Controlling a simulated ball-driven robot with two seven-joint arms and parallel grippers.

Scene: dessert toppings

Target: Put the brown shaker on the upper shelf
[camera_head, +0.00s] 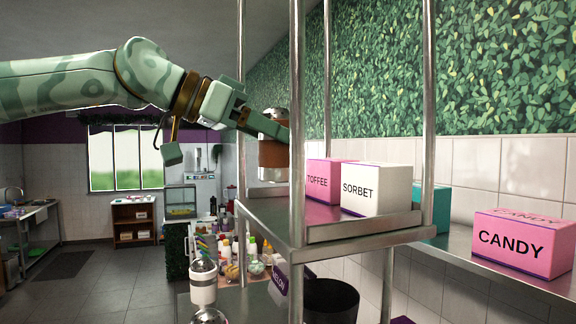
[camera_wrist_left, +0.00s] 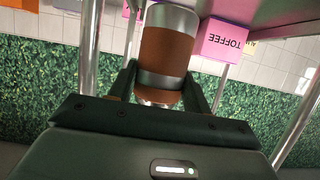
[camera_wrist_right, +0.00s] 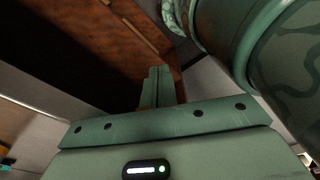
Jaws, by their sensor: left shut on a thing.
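The brown shaker (camera_head: 272,155), with a silver top and base, is upright in my left gripper (camera_head: 270,128). In the left wrist view the shaker (camera_wrist_left: 167,50) sits between the two fingers, which are shut on it. In the head view it is just left of the front post, its base above the level of the upper shelf (camera_head: 262,216); I see no contact with the shelf. My right gripper (camera_wrist_right: 158,87) shows only in the right wrist view, its fingers together with nothing between them.
A pink TOFFEE box (camera_head: 322,178) and white SORBET box (camera_head: 376,190) stand on the upper shelf, whose left part looks clear. Metal posts (camera_head: 297,110) rise at its corners. A white shaker (camera_head: 203,285) is lower left. A CANDY box (camera_head: 524,243) is on the right ledge.

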